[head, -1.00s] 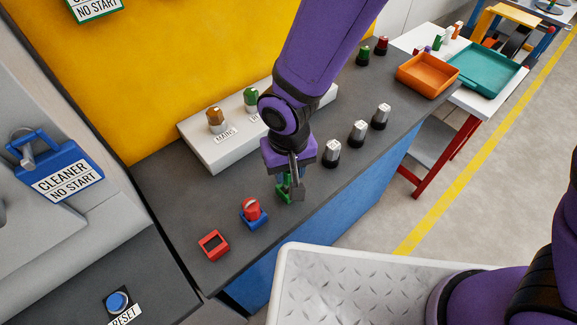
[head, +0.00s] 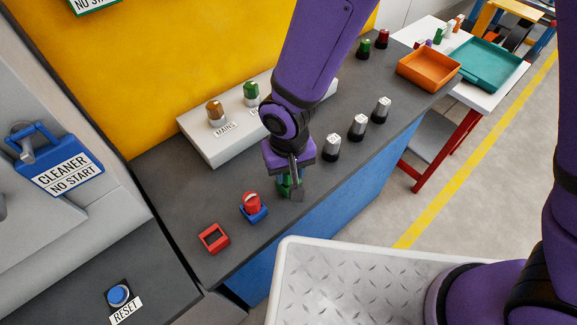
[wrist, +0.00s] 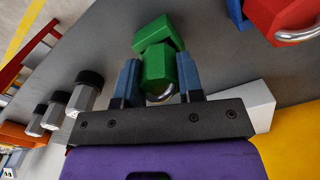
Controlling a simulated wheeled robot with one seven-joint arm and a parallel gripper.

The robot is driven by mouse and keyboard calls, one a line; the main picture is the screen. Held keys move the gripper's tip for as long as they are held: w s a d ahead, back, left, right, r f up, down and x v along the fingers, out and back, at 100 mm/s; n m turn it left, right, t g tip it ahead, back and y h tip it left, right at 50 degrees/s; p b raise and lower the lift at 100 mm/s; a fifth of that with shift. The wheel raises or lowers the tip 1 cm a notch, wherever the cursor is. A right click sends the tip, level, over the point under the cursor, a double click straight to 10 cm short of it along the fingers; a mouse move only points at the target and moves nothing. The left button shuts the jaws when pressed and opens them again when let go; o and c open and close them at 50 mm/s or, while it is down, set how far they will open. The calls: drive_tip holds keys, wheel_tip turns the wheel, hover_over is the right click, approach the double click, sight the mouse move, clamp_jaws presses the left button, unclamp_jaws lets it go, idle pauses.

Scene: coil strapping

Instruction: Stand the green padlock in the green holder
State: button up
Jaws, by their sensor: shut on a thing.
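My gripper (head: 291,187) points down over the dark bench. It is shut on the green padlock (wrist: 158,68), whose body sits between the two fingers in the wrist view, with its metal shackle toward the palm. The green holder (wrist: 154,30) lies just beyond the padlock's far end in the wrist view. The padlock's end overlaps the holder there; I cannot tell whether it is seated inside. In the head view the fingers largely hide both, with only bits of green showing.
A red padlock (head: 252,202) stands in a blue holder (head: 253,217) just left of my gripper. An empty red holder (head: 213,238) is farther left. Several silver-topped knobs (head: 331,147) stand to the right.

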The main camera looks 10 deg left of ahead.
drive_tip(key=shift+f, duration=0.25)
drive_tip(key=o, duration=1)
wheel_tip(320, 180, up, 11)
drive_tip(key=shift+f, duration=0.1)
